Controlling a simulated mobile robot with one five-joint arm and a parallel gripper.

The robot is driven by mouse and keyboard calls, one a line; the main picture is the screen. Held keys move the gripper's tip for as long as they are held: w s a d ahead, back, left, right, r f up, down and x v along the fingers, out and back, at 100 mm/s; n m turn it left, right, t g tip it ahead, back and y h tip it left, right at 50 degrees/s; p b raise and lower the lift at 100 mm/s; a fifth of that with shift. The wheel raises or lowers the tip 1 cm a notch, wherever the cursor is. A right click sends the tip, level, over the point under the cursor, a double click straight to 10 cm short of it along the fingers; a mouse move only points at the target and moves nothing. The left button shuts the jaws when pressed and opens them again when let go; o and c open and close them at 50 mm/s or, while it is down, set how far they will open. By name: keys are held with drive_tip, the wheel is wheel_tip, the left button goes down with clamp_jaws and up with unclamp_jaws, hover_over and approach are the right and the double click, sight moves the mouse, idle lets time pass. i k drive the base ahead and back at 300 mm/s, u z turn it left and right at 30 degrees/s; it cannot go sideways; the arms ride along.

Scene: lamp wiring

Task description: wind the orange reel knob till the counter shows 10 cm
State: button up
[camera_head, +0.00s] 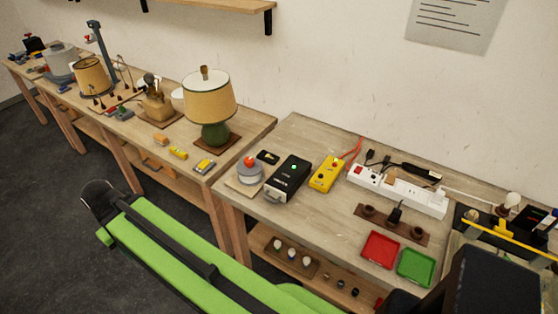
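A round grey drum with an orange-red knob (249,161) on top sits on a small wooden board, at the left front corner of the right-hand bench. It looks like the reel, but I cannot be sure at this size. I cannot make out a counter or any centimetre figure. My green and black arm (165,232) lies across the lower left, in front of the benches and apart from the drum. My gripper is not visible, and nothing shows touching the knob.
Right of the drum are a black box with a green light (288,178), a yellow meter (327,174) and a white power strip (400,193). Red (380,250) and green (416,268) trays lie at the front. A lamp (209,100) stands on the left bench (258,125).

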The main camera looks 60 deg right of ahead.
sight(249, 162)
drive_tip(key=k, duration=0.15)
drive_tip(key=z, duration=2.95)
drive_tip(key=k, duration=1.15)
drive_tip(key=u, duration=1.1)
drive_tip(key=i, duration=1.05)
drive_tip(key=z, duration=0.15)
